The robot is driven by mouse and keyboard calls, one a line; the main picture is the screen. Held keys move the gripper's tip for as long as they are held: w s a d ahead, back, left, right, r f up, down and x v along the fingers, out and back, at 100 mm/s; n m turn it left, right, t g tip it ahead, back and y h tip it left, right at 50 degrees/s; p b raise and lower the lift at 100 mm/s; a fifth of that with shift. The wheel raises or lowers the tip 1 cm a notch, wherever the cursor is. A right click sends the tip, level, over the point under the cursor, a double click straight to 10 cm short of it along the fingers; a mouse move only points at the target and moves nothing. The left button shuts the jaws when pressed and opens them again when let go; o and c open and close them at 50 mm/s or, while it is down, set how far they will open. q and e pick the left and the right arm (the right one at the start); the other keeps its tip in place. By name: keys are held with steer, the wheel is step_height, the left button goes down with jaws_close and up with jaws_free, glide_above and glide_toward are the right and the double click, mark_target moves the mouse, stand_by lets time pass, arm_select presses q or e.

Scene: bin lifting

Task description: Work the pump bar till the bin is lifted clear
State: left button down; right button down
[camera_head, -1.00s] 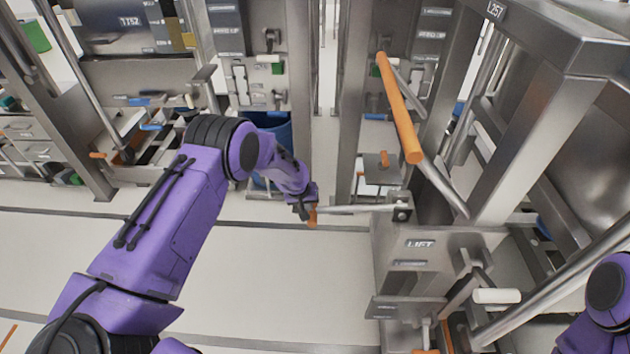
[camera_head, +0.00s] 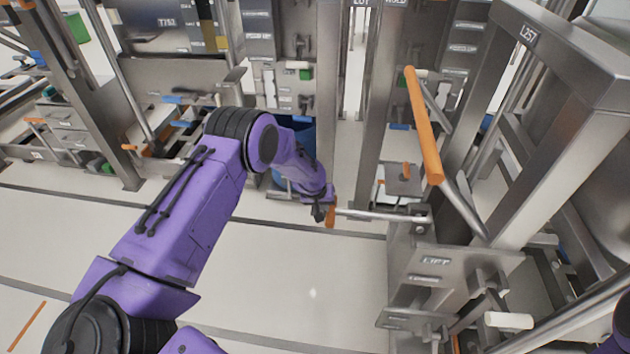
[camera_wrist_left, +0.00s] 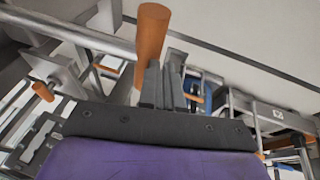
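In the head view a metal bar (camera_head: 380,216) with an orange end grip (camera_head: 331,213) reaches left from a grey station marked LIFT (camera_head: 437,262). My left gripper (camera_head: 321,211) is at this grip. In the left wrist view the orange grip (camera_wrist_left: 152,35) stands close by the grey fingers of my left gripper (camera_wrist_left: 165,83). Whether the fingers close around it I cannot tell. A blue bin (camera_head: 307,140) stands on the floor behind my left arm, which hides much of it. Only a bit of my right arm shows at the lower right; its gripper is out of view.
A long orange-handled lever (camera_head: 424,125) slants above the LIFT station. A steel frame marked L257 (camera_head: 560,50) fills the right side. A white-ended handle (camera_head: 508,320) sticks out low on the right. The floor (camera_head: 300,280) left of the station is clear.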

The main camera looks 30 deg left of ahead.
arm_select(q)
steer(key=a+v, duration=0.2)
steer(key=v, duration=0.8)
steer(key=shift+s+f, duration=0.25)
steer(key=shift+s, duration=0.05)
arm_select(e)
steer(key=shift+r, duration=0.25)
